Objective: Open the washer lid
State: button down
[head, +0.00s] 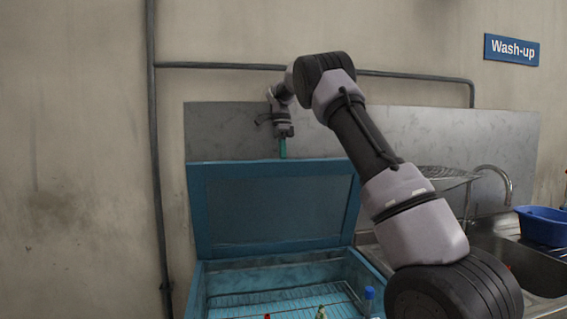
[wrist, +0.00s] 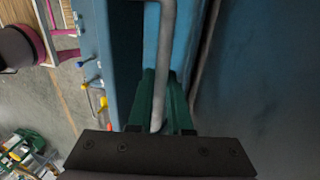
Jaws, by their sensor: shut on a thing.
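The blue washer (head: 196,289) stands open in the head view, its interior lit and a wire rack (head: 280,305) inside. Its lid (head: 275,205) stands raised, close to upright, in front of the metal wall panel. My gripper (head: 283,148) is at the lid's top edge, pointing down. In the wrist view, the green fingers of my gripper (wrist: 161,95) are shut around a grey bar handle (wrist: 166,40) beside the blue lid surface. The handle is too small to make out in the head view.
A sink (head: 515,262) with a blue basin (head: 543,226) and a tap (head: 505,180) is at right. A vertical pipe (head: 156,160) runs on the wall left of the washer.

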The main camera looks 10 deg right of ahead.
jog(key=shift+a+f, duration=0.1)
jog(key=shift+f, duration=0.15)
jog(key=c, duration=0.8)
grip_release()
jog(key=shift+c, duration=0.2)
jog(key=shift+r, duration=0.1)
notch_tip(320, 180, up, 10)
